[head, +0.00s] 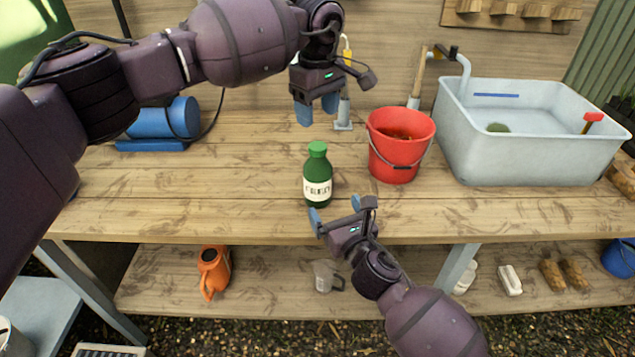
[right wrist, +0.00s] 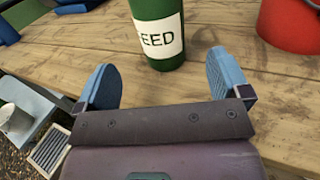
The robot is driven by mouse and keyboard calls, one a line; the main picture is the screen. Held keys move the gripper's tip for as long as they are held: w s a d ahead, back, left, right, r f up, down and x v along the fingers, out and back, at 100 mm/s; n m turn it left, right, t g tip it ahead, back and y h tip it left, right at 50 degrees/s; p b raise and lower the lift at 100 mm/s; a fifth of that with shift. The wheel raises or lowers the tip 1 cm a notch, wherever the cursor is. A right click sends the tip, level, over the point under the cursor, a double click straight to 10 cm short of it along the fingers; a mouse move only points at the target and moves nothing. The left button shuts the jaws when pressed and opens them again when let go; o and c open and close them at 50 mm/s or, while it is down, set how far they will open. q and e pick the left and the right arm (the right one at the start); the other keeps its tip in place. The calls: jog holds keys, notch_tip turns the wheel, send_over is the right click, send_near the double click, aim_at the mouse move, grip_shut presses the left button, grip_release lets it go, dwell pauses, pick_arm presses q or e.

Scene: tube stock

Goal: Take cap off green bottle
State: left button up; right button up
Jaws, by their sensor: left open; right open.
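A green bottle (head: 317,177) with a white label stands upright near the front edge of the wooden bench. Its green cap (head: 317,149) is on top. My left gripper (head: 317,110) is open and empty, above and behind the bottle in the head view, with its fingers pointing down. My right gripper (head: 335,214) is open at the bench's front edge, just in front of the bottle. In the right wrist view the bottle (right wrist: 159,32) stands beyond and between the two blue fingers (right wrist: 165,85), with nothing gripped. The cap is out of that view.
A red bucket (head: 397,160) stands right of the bottle, and a large pale sink (head: 530,150) is further right. A blue cylinder (head: 165,118) is at the back left. An orange watering can (head: 213,268) is on the lower shelf. The bench left of the bottle is clear.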

aim_at(323, 189)
jog(key=x, duration=0.9)
jog(key=shift+w+a, duration=0.1)
jog(key=shift+w, duration=0.25)
grip_shut()
pick_arm(q)
jog(key=m, duration=1.3)
jog(key=shift+m, duration=0.3)
jog(key=shift+f, duration=4)
